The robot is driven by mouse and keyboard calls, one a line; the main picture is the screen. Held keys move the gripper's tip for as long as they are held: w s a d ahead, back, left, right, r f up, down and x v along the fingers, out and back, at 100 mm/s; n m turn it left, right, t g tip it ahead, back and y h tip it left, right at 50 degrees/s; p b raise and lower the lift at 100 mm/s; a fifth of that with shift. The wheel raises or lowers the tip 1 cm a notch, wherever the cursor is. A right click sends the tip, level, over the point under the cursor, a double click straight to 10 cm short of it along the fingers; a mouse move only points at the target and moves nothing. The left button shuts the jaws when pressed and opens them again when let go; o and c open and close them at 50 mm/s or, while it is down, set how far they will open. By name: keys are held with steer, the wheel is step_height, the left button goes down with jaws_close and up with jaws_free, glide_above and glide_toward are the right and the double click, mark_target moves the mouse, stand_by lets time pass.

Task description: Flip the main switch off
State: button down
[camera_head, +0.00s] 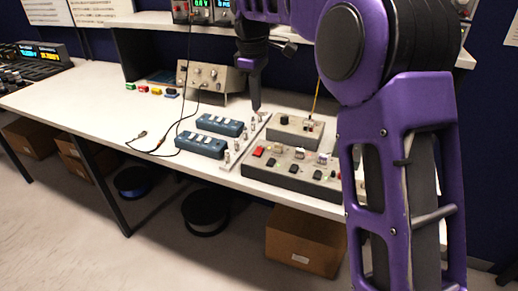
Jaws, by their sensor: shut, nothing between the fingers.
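My gripper (256,108) points down over the workbench, with its fingers together and nothing visible between them. Its tip is close to a pale strip with several small posts (238,143); I cannot tell whether it touches. A grey control box (285,177) lies at the bench's front edge, to the right of and nearer than the gripper. It carries a red switch (259,151) at its left end and several dark and light switches. No label is readable, so I cannot tell which one is the main switch. My arm hides the box's right end.
A smaller grey box (294,131) with an upright thin rod stands behind the control box. Two blue switch units (200,145) lie to the left, with black cables beside them. A beige instrument (212,77) stands behind. The bench's left part (85,95) is mostly clear.

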mark_target(259, 149)
steer(key=shift+r, duration=0.1)
steer(key=f+b, duration=0.1)
steer(key=f, duration=0.3)
steer(key=w+f+b, duration=0.1)
steer(key=f, duration=0.9)
steer(key=shift+w+d+b, duration=0.25)
steer(key=shift+d+b, duration=0.1)
steer(key=shift+b, duration=0.05)
